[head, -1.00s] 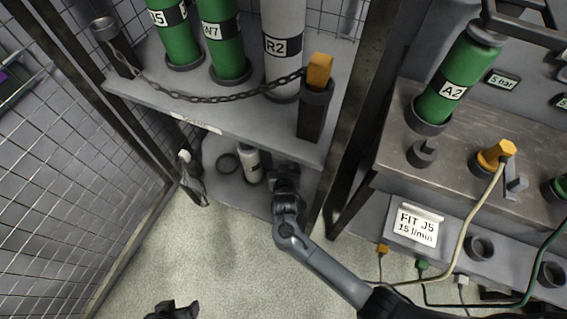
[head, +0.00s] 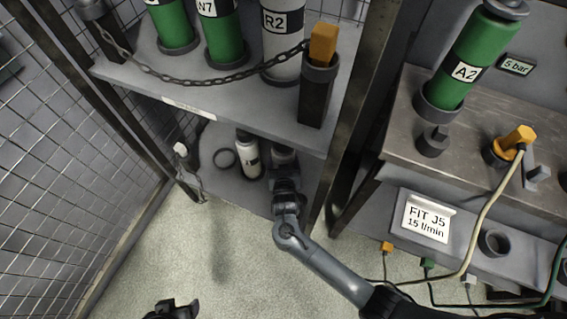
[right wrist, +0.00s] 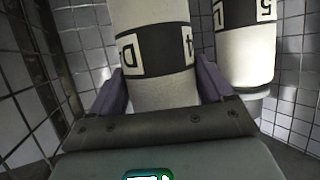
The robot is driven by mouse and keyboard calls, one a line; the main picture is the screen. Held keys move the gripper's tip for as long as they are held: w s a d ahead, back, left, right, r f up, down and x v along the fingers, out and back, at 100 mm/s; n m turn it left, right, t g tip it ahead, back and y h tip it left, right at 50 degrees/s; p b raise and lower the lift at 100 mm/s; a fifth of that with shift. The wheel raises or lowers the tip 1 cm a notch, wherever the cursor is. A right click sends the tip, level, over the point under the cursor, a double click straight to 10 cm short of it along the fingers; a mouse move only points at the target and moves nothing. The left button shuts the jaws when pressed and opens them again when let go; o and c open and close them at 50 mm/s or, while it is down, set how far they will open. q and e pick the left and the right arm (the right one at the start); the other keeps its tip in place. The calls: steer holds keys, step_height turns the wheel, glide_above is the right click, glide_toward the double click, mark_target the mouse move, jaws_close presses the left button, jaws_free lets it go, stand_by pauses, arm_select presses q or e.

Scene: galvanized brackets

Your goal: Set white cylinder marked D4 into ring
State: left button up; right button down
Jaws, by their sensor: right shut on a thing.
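The white cylinder marked D4 (right wrist: 155,50) is between the jaws of my right gripper (right wrist: 160,95); its dark band shows a D and part of another character. In the head view, my right gripper (head: 284,172) is over the lower shelf, with the held cylinder (head: 283,154) mostly hidden behind it. I cannot tell whether its base touches the shelf. My left gripper (head: 172,309) is at the bottom edge, partly cut off, apart from these things.
A second white cylinder (head: 247,158) stands between the ring and my right gripper; it also shows in the right wrist view (right wrist: 246,50). The upper shelf (head: 215,102) overhangs, holding green and grey cylinders behind a chain (head: 205,96). A rack post (head: 345,125) stands to the right.

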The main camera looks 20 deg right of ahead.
steer(key=shift+w+r, duration=0.25)
steer(key=shift+r, duration=0.15)
steer(key=shift+p, duration=0.35)
stand_by(0.3)
steer(key=shift+p, duration=0.35)
